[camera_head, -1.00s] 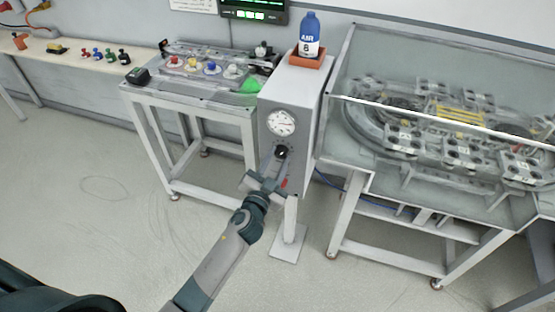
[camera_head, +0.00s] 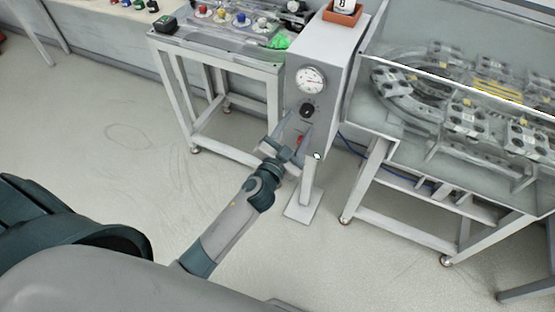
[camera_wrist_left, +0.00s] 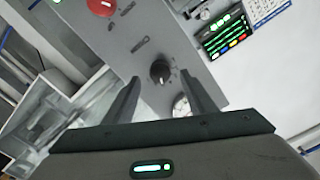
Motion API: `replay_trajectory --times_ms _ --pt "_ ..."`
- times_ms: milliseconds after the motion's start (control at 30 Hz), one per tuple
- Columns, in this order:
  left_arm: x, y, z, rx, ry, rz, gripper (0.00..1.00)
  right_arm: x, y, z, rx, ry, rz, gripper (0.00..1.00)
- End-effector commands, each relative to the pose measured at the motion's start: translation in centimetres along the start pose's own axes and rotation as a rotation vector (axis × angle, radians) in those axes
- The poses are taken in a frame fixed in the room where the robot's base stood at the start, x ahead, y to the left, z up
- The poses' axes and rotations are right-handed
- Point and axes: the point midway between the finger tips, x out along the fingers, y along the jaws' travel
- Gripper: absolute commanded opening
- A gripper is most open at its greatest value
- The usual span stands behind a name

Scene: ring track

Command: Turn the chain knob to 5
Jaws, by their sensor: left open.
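The black chain knob (camera_head: 306,110) sits on the front of the grey control box (camera_head: 330,50), under a round white gauge (camera_head: 311,80). My left gripper (camera_head: 297,122) is open, in front of the panel just below the knob in the head view. In the left wrist view the knob (camera_wrist_left: 160,72) shows between the two spread finger tips, with tick marks around it. The fingers appear apart from it, and nothing is between them in their grip. The number it points to is too small to read. My right gripper is out of view.
A red button (camera_wrist_left: 100,7) is on the same panel. A table with coloured knobs (camera_head: 215,45) stands left of the box, and the glass-sided track table (camera_head: 400,130) stands close on its right. An orange tray (camera_head: 342,14) is on top. The floor at left is clear.

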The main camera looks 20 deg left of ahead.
Motion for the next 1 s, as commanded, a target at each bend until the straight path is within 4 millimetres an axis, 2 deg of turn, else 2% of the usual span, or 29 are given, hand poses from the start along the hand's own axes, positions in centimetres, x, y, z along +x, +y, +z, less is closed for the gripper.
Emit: replay_trajectory --times_ms 300,600,800,1000 --pt "-6.3 0.2 0.4 -0.001 -0.002 0.001 0.51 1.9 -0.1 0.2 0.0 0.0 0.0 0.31" --pt "-11.3 0.1 0.3 -0.001 -0.002 0.0 0.51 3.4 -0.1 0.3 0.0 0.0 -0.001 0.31" --pt "-13.0 0.1 0.1 -0.001 -0.001 0.0 0.51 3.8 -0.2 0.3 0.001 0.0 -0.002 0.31" --pt "-13.5 0.0 0.0 0.0 0.0 0.0 0.51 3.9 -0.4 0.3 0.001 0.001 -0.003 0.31"
